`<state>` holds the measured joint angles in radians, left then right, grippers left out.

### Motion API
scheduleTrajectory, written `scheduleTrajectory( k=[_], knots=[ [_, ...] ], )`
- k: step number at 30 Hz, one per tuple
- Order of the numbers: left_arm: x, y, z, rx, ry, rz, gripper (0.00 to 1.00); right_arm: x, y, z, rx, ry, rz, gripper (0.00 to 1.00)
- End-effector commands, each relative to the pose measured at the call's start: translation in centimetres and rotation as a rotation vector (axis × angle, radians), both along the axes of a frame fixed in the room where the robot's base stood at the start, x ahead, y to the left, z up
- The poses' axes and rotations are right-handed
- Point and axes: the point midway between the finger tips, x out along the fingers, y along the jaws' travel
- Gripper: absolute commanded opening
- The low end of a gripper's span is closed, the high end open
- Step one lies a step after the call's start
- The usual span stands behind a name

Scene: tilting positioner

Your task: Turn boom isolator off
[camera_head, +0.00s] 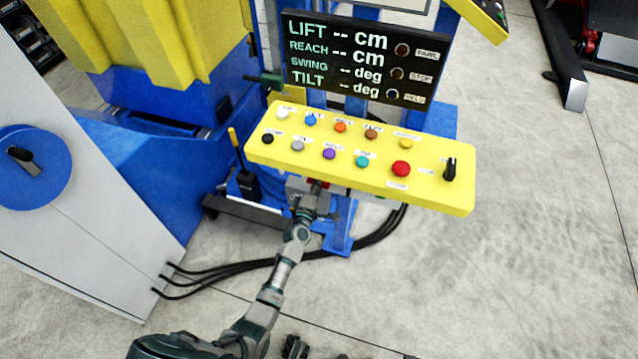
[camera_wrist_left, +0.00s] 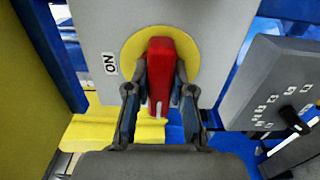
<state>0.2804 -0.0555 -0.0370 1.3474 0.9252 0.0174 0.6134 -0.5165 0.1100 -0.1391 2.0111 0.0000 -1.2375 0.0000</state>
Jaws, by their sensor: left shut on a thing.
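The boom isolator is a grey box (camera_wrist_left: 205,35) with a yellow disc (camera_wrist_left: 132,55) and a red handle (camera_wrist_left: 161,75). In the left wrist view the handle stands lengthwise up and down the picture. An "ON" label (camera_wrist_left: 109,63) is left of the disc. My left gripper (camera_wrist_left: 160,95) is shut on the red handle, one finger on each side. In the head view my left gripper (camera_head: 312,197) reaches beneath the yellow button panel (camera_head: 440,190), which partly hides the isolator. A dark part at the bottom edge may be my right gripper (camera_head: 294,347); its jaws are unclear.
The panel carries several coloured buttons and a black selector (camera_head: 450,170). A black display (camera_head: 366,62) above shows dashes for lift, reach, swing and tilt. A grey cabinet with a blue rotary switch (camera_head: 30,165) stands left. Black cables (camera_head: 230,268) cross the floor.

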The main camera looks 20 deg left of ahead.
Motion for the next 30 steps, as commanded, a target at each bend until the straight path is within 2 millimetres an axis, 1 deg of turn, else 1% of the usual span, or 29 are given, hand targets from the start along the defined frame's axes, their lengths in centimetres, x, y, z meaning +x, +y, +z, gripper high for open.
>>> scheduleTrajectory(
  k=[1,8,9,11,17,20,23,26,30],
  knots=[
    [-0.1,0.0,-0.3,-0.004,0.006,0.000,0.00,0.1,0.0,0.0,0.000,-0.001,0.000,0.00],
    [-0.1,0.0,-0.4,-0.004,0.007,0.000,0.00,0.5,0.0,0.1,0.000,-0.008,0.001,0.00],
    [-0.1,0.0,-0.4,-0.004,0.007,0.000,0.32,0.5,0.0,0.1,0.000,-0.009,0.001,0.00],
    [-0.1,0.0,-0.4,-0.004,0.006,0.000,0.47,0.6,0.0,0.1,0.001,-0.010,0.001,0.00],
    [-0.1,0.0,-0.1,-0.002,0.003,0.000,0.48,0.8,0.0,0.2,0.000,-0.014,0.001,0.00],
    [-0.2,0.0,-0.1,-0.002,0.002,0.000,0.48,0.5,0.0,0.1,-0.001,-0.009,0.004,0.00],
    [-0.8,0.0,-0.1,-0.003,0.002,-0.001,0.48,0.3,0.0,0.1,0.000,-0.008,0.003,0.00],
    [-2.4,0.0,-0.2,-0.004,0.003,-0.001,0.48,0.3,0.0,0.1,0.000,-0.008,0.002,0.00],
    [-5.5,0.2,-0.3,-0.003,0.004,0.001,0.48,0.3,0.0,0.1,0.000,-0.008,0.002,0.00]
  ],
)
